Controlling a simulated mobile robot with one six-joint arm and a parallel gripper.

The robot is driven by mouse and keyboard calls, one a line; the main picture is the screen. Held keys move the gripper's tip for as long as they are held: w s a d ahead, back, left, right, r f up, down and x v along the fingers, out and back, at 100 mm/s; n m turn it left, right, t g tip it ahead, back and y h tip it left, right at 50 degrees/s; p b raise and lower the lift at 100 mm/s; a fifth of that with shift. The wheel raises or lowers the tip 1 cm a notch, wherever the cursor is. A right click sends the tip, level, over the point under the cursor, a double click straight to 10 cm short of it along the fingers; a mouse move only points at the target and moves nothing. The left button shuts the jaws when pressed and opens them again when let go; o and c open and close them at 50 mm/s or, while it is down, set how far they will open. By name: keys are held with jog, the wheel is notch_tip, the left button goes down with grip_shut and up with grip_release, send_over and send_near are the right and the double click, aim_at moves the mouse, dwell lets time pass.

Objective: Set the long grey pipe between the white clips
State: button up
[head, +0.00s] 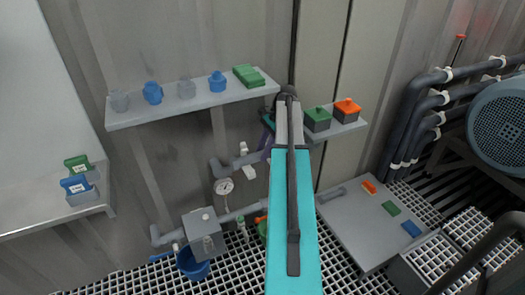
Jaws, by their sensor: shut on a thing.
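My gripper (268,122) shows only in part, as a teal and dark piece at the left of my cyan arm's far end. Its fingertips are mostly hidden behind the arm. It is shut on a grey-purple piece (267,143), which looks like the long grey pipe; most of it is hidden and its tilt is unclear. Two small white clips, an upper one (244,148) and a lower one (249,173), show on the wall pipework left of the arm. A grey elbow pipe (219,168) is beside them. I cannot tell whether the held piece touches the clips.
A wall shelf (180,108) holds blue and grey fittings and a green block. Green (317,119) and orange-topped (347,109) boxes stand right. A gauge (224,186), grey box (203,235) and blue bucket (193,264) are below. A grey panel (365,235) bears a short grey pipe (331,193).

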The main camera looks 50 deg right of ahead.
jog(key=shift+s+f+b, duration=0.2)
jog(key=shift+f+b, duration=0.85)
jog(key=shift+b, duration=0.25)
jog(key=shift+r+p, duration=0.1)
jog(key=shift+p, duration=0.2)
jog(key=shift+f+p, duration=0.35)
jog(key=shift+p, duration=0.5)
jog(key=o, duration=1.3)
jog(key=shift+r, duration=0.1)
jog(key=p+v, duration=0.2)
jog(key=v, duration=1)
jog(key=shift+v, duration=0.8)
